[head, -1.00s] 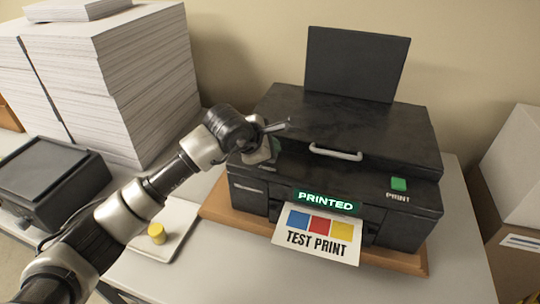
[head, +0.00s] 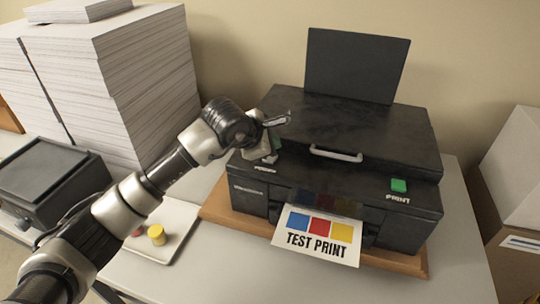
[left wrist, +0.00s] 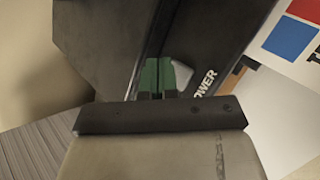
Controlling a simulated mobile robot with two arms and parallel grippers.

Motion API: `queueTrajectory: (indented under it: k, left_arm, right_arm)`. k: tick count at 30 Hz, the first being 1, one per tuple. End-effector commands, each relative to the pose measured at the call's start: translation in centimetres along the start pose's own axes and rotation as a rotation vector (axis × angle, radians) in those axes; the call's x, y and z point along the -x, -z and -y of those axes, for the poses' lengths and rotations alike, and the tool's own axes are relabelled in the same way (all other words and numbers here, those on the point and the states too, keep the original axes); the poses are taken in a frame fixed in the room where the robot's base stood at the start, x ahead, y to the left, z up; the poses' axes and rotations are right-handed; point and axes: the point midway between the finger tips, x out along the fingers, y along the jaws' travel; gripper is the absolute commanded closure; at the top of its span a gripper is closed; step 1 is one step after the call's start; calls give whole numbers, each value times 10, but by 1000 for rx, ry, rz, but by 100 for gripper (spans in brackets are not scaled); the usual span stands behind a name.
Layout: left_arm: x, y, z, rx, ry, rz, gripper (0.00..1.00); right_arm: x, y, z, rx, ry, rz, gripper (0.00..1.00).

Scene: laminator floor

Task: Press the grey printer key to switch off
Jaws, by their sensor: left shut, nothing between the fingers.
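The black printer (head: 350,135) stands on a wooden board, and its front display is dark. The grey key (head: 271,159) is at its front left above the POWER label. In the left wrist view the grey key (left wrist: 182,75) shows beside the POWER lettering, partly hidden by my fingers. My left gripper (head: 275,148) is shut and empty, right over the key. Its green fingertips (left wrist: 157,75) appear close beside the key in the wrist view; I cannot tell whether they touch it. My right gripper is not in view.
A green PRINT key (head: 399,185) is at the printer's front right. A test print sheet (head: 318,236) sticks out in front. Tall paper stacks (head: 125,85) stand behind my left arm. A tray (head: 180,232) with a yellow cylinder (head: 156,235) lies front left.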

Motion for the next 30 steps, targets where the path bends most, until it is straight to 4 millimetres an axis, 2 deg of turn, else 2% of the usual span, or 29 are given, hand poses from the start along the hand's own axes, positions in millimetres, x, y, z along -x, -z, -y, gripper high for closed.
queueTrajectory:
  k: [5, 21, 30]
  left_arm:
    - [2, -1, -2, 0, -1, 0, 100]
    - [38, -28, -28, -1, -2, 1, 100]
    - [42, -30, -30, 0, 0, 0, 100]
  right_arm:
    - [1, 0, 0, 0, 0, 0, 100]
    - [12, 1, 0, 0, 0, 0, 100]
    - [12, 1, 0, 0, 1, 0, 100]
